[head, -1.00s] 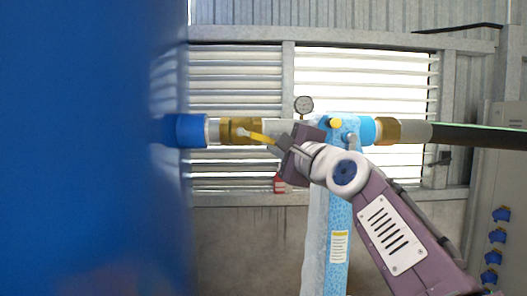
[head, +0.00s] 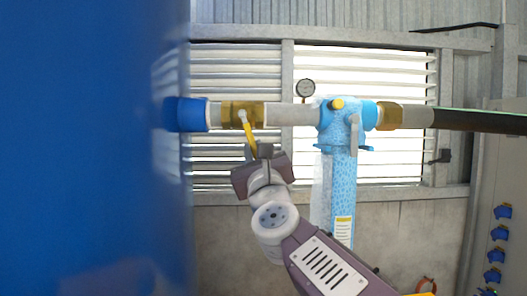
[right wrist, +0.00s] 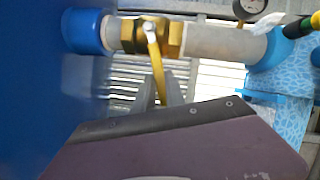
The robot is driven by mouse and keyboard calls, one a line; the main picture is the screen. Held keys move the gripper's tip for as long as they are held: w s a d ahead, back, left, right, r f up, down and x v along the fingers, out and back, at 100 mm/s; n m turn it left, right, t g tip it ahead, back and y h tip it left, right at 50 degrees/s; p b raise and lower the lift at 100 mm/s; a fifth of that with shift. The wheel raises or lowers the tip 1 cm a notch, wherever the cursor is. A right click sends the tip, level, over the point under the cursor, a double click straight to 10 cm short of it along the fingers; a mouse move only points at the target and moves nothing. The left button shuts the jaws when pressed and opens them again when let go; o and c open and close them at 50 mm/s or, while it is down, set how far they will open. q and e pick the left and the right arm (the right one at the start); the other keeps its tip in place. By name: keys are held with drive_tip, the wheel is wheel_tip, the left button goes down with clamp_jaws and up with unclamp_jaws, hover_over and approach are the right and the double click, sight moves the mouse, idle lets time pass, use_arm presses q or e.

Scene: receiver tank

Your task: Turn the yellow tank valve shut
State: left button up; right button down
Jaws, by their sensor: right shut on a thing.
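The yellow valve handle (head: 250,136) hangs down from the brass valve body (head: 244,113) on the pipe, close to square with the pipe and slightly tilted. My right gripper (head: 259,152) is below the valve and shut on the lower end of the handle. In the right wrist view the handle (right wrist: 156,66) runs down from the brass body (right wrist: 172,40) to between the grey fingers of my right gripper (right wrist: 163,92). The big blue tank (head: 90,150) fills the left of the head view, and the pipe leaves it through a blue fitting (head: 187,114). My left gripper is not in view.
A light blue filter post (head: 343,180) with a small gauge (head: 306,89) stands right of the valve. A black hose (head: 480,130) runs right from the pipe. A grey panel with blue knobs (head: 495,256) is at the far right.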

drive_tip(key=shift+a+f+m+h+b, duration=0.1)
drive_tip(key=shift+a+m+h+b, duration=0.1)
drive_tip(key=shift+a+m+h, duration=0.55)
drive_tip(key=shift+a+f+m+h+b, duration=0.15)
drive_tip(key=shift+a+m+h+b, duration=0.1)
drive_tip(key=shift+m, duration=0.85)
drive_tip(key=shift+a+f+m+h+b, duration=0.15)
drive_tip(key=shift+a+m+h, duration=0.35)
drive_tip(key=shift+m, duration=0.45)
drive_tip(key=c, duration=1.4)
unclamp_jaws()
drive_tip(key=shift+r, duration=0.1)
